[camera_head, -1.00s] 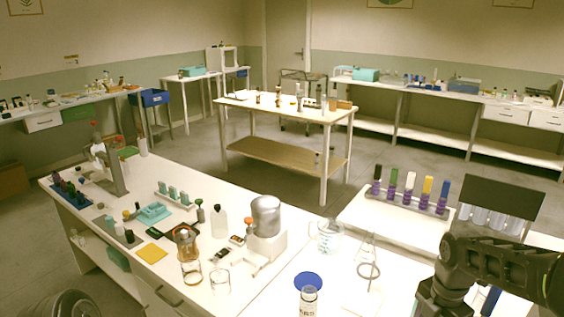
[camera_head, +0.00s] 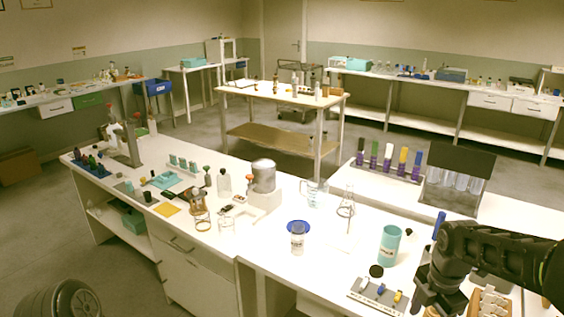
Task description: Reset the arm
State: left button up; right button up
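My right arm comes in from the right edge, dark and bent. Its gripper (camera_head: 436,296) points down over the front right of the white bench (camera_head: 330,262). The fingertips are too dark and too close to the bottom edge to tell whether they are open or hold anything. A dark rounded part shows at the bottom left, but my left gripper is not in view.
Near the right gripper stand a teal cup (camera_head: 390,245), a small tray of vials (camera_head: 377,292) and a pale wooden rack (camera_head: 489,303). Colour-topped tubes (camera_head: 388,160) stand behind. The bench's front middle is clear.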

jog(key=w+a+f+m+t+y, duration=0.1)
jog(key=w+a+f+m+t, duration=0.25)
jog(key=w+a+m, duration=0.35)
jog(key=s+a+f+m+y, duration=0.2)
jog(key=s+a+f+m, duration=0.2)
jog(key=a+f+m, duration=0.65)
jog(key=s+a+f+m+g, duration=0.1)
jog(key=s+a+f, duration=0.2)
jog(key=s+f, duration=0.2)
jog(key=s+a+f+m+g, duration=0.1)
jog(key=s+a+f, duration=0.3)
jog(key=s, duration=0.5)
jog(key=s+a+f+m+g+y, duration=0.1)
jog(key=s+a+f+m, duration=0.2)
jog(key=s+f, duration=0.3)
jog(key=shift+s+a+f, duration=0.25)
jog(key=shift+s, duration=0.6)
jog(key=shift+f, duration=0.1)
